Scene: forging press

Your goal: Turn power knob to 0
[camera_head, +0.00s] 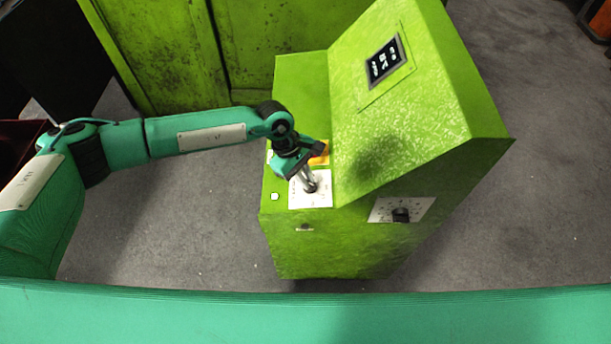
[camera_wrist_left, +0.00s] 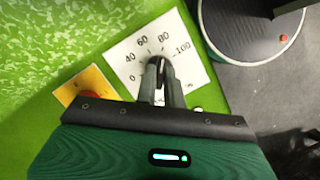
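The power knob (camera_wrist_left: 155,64) is dark and sits on a white dial plate (camera_wrist_left: 125,50) marked from 0 to 100. In the head view the dial plate (camera_head: 323,198) lies on the flat ledge of the green control console. My left gripper (camera_head: 310,186) reaches down onto the plate from the left. In the left wrist view its two fingers (camera_wrist_left: 161,76) are close together with their tips around the knob. The fingers cover part of the knob, so its pointer reading cannot be told. My right gripper is not in view.
The green console (camera_head: 330,245) has a sloped face with a dark display (camera_head: 385,60). A second black knob (camera_head: 401,215) is on its front side. An orange plate (camera_wrist_left: 82,86) with a red button (camera_wrist_left: 92,97) lies beside the dial. Green panels stand behind; grey floor is clear around.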

